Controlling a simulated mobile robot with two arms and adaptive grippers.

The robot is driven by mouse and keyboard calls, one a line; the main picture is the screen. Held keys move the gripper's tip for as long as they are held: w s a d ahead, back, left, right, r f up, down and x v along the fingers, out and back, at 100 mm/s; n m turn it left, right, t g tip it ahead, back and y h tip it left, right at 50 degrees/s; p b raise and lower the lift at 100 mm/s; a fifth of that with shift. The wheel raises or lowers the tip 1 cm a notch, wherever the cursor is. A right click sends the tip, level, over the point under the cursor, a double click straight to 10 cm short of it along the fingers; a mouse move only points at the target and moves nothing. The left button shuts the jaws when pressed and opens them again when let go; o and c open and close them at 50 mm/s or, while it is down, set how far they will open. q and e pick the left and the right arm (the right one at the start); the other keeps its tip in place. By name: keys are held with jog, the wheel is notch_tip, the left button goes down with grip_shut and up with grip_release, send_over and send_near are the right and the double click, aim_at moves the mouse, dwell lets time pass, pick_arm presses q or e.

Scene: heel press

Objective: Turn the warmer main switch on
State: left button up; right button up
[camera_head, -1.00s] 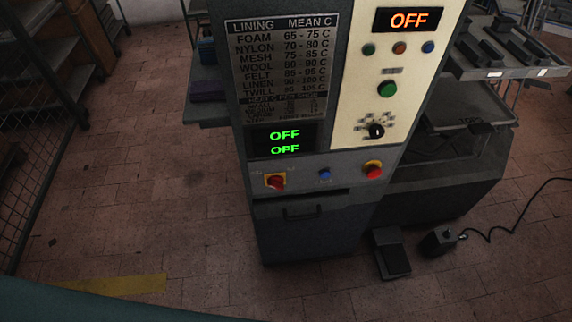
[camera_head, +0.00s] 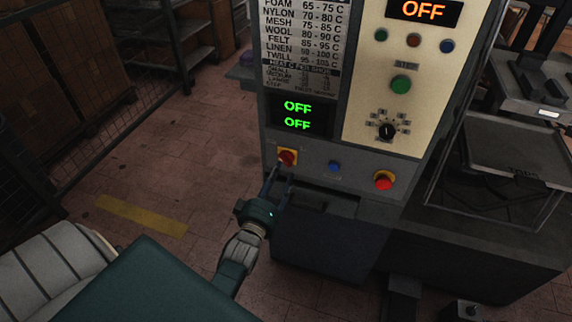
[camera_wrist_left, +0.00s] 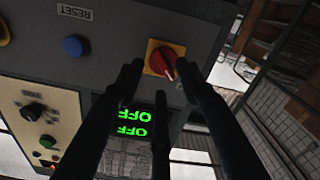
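The main switch is a red rotary knob on a yellow plate (camera_head: 287,157), at the left of the lower grey panel. It also shows in the left wrist view (camera_wrist_left: 165,61), where the picture is upside down. My left gripper (camera_head: 280,176) is just below and in front of the switch. In the left wrist view its dark fingers (camera_wrist_left: 158,74) are spread apart, with the knob seen between the tips. Whether any finger touches the knob I cannot tell. The green display (camera_head: 298,115) above the switch reads OFF on both lines. My right gripper is out of view.
A blue button (camera_head: 334,167) and a red button on yellow (camera_head: 383,180) are right of the switch. A cream panel (camera_head: 375,75) holds a black dial, coloured buttons and an orange OFF display. A drawer handle (camera_head: 310,204) is below. Mesh fencing stands at left.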

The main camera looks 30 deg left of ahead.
aim_at(287, 164)
pick_arm(q)
jog(key=shift+x, duration=2.75)
jog(key=shift+d, duration=0.1)
grip_shut()
